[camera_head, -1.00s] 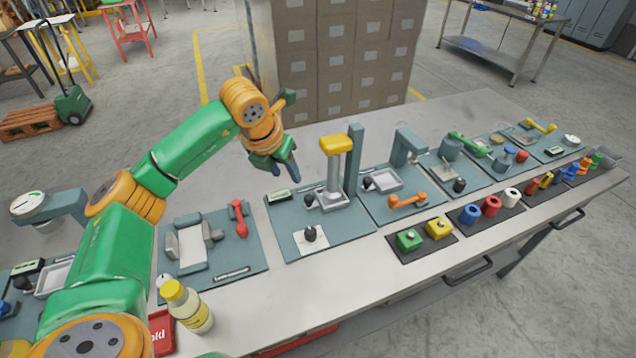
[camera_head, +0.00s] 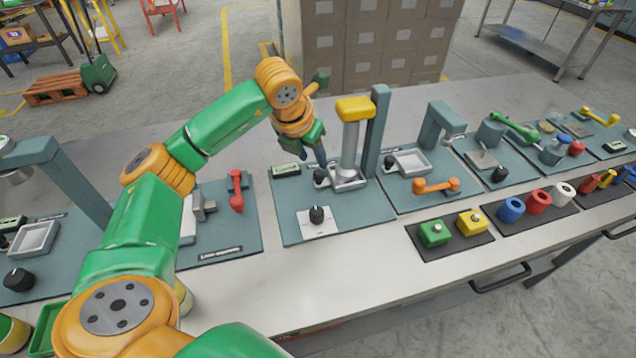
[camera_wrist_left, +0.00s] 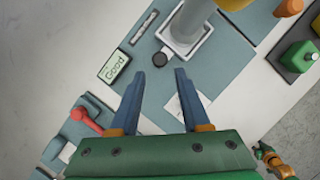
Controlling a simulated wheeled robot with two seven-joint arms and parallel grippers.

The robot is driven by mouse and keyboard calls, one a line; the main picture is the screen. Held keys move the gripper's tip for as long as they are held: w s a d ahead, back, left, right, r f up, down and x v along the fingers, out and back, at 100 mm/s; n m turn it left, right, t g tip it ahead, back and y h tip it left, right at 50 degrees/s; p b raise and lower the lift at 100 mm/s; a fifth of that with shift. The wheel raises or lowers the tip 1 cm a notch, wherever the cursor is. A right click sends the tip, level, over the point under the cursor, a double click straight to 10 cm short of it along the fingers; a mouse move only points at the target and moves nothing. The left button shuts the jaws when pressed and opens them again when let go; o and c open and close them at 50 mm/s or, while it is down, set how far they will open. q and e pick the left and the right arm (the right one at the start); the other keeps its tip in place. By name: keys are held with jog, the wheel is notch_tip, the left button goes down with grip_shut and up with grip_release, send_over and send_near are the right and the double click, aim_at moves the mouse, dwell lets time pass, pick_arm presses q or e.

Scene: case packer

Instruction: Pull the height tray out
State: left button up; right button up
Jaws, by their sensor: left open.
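The height tray (camera_head: 350,184) is a small grey tray with a pale rim, under a thick grey column with a yellow top (camera_head: 355,108). A black knob (camera_head: 321,178) sits at the tray's left side. In the left wrist view the tray (camera_wrist_left: 205,45) and its knob (camera_wrist_left: 160,59) lie just beyond my fingertips. My left gripper (camera_head: 315,158) is open and empty, above and close to the knob; I cannot tell if it touches. Its two blue fingers (camera_wrist_left: 159,76) are spread in the wrist view. A green and orange gripper-like part (camera_wrist_left: 268,157), perhaps my right gripper, shows small at lower right.
A display reading "Good" (camera_wrist_left: 115,67) is beside the tray. A black dial on a white plate (camera_head: 317,218) sits in front. A blue-grey post (camera_head: 377,130) stands right of the column. An orange handle (camera_head: 436,186) lies farther right.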

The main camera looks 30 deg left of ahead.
aim_at(318, 172)
pick_arm(q)
jog(key=p+x, duration=0.1)
jog(key=x, duration=0.5)
jog(key=shift+f+p, duration=0.25)
jog(key=shift+p, duration=0.1)
jog(key=shift+w+f, duration=0.25)
grip_shut()
dwell(0.7)
